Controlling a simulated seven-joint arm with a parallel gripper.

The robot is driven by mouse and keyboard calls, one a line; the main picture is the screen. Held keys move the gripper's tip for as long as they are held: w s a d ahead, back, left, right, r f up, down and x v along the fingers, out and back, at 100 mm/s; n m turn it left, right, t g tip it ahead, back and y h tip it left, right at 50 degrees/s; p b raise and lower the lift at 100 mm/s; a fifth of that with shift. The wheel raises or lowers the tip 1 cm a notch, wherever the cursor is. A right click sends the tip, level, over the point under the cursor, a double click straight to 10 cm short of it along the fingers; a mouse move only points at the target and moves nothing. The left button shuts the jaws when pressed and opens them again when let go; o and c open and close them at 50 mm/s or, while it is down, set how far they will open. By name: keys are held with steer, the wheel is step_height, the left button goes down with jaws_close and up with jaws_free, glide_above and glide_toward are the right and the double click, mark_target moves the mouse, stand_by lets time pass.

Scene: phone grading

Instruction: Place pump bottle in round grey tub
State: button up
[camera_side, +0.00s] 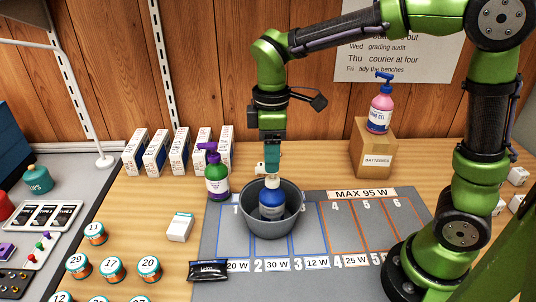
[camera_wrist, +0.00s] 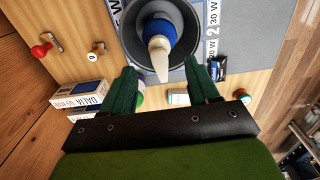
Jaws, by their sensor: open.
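The round grey tub (camera_side: 246,212) stands on the left part of the grey mat. A blue pump bottle (camera_side: 271,206) with a white label and a cream pump head stands inside it, about upright. The wrist view shows the tub (camera_wrist: 187,38) from above, with the bottle's cream nozzle (camera_wrist: 160,62) pointing toward my gripper. My gripper (camera_side: 272,168) is open just above the bottle, at the pump head. In the wrist view my gripper's fingertips (camera_wrist: 160,76) are spread to both sides of the nozzle, with gaps visible. The bottle's base is hidden by the tub wall.
A green bottle with a purple pump (camera_side: 216,178) stands close left of the tub. A pink pump bottle (camera_side: 380,110) stands on a cardboard box (camera_side: 371,150) at the back right. Several white cartons (camera_side: 156,152) line the back. The mat right of the tub is clear.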

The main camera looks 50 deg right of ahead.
step_height(320, 180, up, 5)
steer(key=shift+f, duration=0.15)
steer(key=s+d+m+t+y, duration=0.1)
steer(key=s+d+m+t, duration=0.1)
steer(key=s+m, duration=0.4)
steer(key=s+d+m+t+y, duration=0.1)
steer(key=s+d+m+t, duration=0.2)
steer(key=s+m+t, duration=0.2)
steer(key=shift+s+r+m, duration=0.2)
steer(key=shift+s+m, duration=0.25)
steer(key=shift+m, duration=0.65)
